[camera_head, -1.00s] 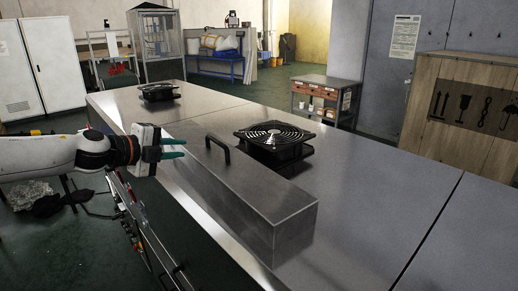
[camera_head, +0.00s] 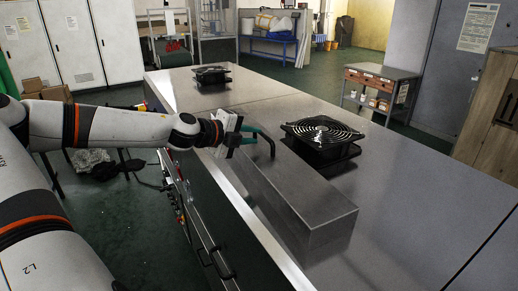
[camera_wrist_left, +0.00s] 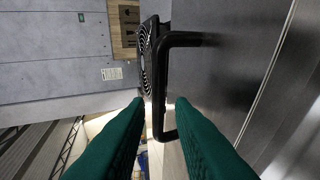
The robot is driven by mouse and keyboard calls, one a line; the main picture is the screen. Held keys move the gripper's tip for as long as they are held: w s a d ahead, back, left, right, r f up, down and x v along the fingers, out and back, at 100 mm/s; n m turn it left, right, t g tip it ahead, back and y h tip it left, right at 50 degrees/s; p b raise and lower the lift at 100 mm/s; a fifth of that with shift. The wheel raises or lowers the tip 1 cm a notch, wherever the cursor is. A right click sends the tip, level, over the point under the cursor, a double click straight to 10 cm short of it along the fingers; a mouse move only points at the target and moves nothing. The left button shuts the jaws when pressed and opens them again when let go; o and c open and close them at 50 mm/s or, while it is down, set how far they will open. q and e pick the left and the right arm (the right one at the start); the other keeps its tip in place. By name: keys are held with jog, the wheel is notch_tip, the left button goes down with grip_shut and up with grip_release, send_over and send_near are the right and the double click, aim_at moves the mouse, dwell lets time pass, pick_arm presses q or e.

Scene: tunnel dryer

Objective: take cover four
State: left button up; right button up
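A long grey metal cover (camera_head: 300,197) lies on the steel top of the dryer (camera_head: 405,215), beside a black fan. Its black handle (camera_head: 271,150) stands up at the far end. My left gripper (camera_head: 257,137) is at this handle, with its green fingers level with it. In the left wrist view the handle (camera_wrist_left: 158,95) runs between the two fingertips (camera_wrist_left: 160,103), with gaps on both sides, so the gripper is open around it. I see no number on the cover. My right gripper is not in view.
One black fan (camera_head: 322,132) stands close to the right of the cover, another (camera_head: 211,74) farther back. A grey cart with drawers (camera_head: 377,87) stands behind. The dryer top at the front right is clear.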

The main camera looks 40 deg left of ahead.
aim_at(262, 134)
pick_arm(q)
jog(key=shift+w+d+f+p, duration=0.1)
jog(key=shift+w+f+p, duration=0.05)
jog(key=shift+w+p, duration=0.45)
jog(key=shift+w+f, duration=0.25)
jog(key=shift+w, duration=0.45)
jog(key=shift+w+f, duration=0.25)
jog(key=shift+x, duration=0.8)
jog(key=shift+r, duration=0.2)
jog(key=shift+c, duration=0.3)
grip_shut()
jog(key=shift+r, duration=0.1)
